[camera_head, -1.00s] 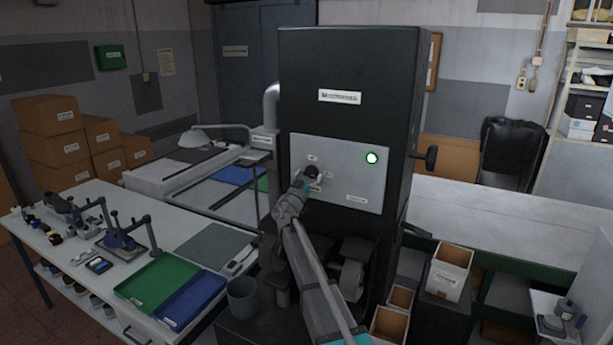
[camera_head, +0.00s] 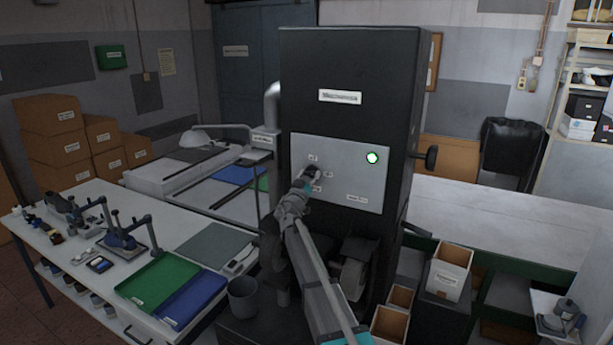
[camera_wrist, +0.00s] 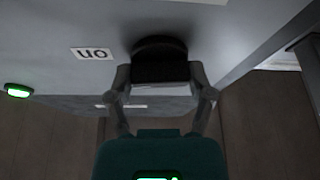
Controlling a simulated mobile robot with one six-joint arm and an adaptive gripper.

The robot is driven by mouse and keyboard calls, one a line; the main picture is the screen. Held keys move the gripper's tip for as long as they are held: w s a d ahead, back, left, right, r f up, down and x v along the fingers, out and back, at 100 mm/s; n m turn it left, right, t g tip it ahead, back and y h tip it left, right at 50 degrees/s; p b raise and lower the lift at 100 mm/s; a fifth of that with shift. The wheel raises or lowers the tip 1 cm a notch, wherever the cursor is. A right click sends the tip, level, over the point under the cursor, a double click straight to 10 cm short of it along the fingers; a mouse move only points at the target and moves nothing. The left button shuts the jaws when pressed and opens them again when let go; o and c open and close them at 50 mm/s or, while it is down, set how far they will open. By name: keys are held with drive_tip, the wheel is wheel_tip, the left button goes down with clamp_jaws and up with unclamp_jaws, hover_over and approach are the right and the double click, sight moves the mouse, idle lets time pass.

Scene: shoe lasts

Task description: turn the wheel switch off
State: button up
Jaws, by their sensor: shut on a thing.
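The wheel switch is a dark round knob (camera_head: 311,172) on the grey panel (camera_head: 345,150) of a tall black machine. My gripper (camera_head: 307,180) reaches up to it from below and largely covers it in the head view. In the wrist view, the knob (camera_wrist: 158,52) sits between the two fingers of my gripper (camera_wrist: 160,78), which are shut on its sides. An upside-down "ON" label (camera_wrist: 92,53) is beside the knob. A round lamp (camera_head: 372,158) on the panel glows green; it also shows in the wrist view (camera_wrist: 18,90). The knob's pointer mark cannot be made out.
A black side handwheel (camera_head: 431,157) sticks out at the machine's right. Below the panel are dark wheels (camera_head: 352,272) and a grey bin (camera_head: 243,296). Open boxes (camera_head: 452,266) stand to the right. A white table (camera_head: 70,225) with tools and trays is at left.

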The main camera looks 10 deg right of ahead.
drive_tip(key=n+y, duration=0.1)
drive_tip(key=n, duration=0.2)
drive_tip(key=n+t+y+p, duration=0.1)
drive_tip(key=n+y, duration=0.1)
drive_tip(key=n, duration=0.1)
drive_tip(key=shift+w+d+r, duration=0.1)
drive_tip(key=shift+r, duration=0.1)
drive_tip(key=n+y+p, duration=0.1)
drive_tip(key=n+y, duration=0.1)
drive_tip(key=n, duration=0.3)
drive_tip(key=shift+n+p, duration=0.3)
drive_tip(key=shift+p, duration=0.05)
drive_tip(key=shift+d+r+n+g+y+p, duration=0.1)
drive_tip(key=shift+n+g+y+p, duration=0.15)
drive_tip(key=shift+n+y+p, duration=0.7)
drive_tip(key=shift+d+n+g+y+p, duration=0.15)
drive_tip(key=shift+n+g+p, duration=0.15)
drive_tip(key=shift+n, duration=1.25)
drive_tip(key=shift+w+a+n+g+y+p, duration=0.1)
drive_tip(key=shift+n+g+y+p, duration=0.35)
drive_tip(key=shift+n+p, duration=0.85)
drive_tip(key=shift+n, duration=0.6)
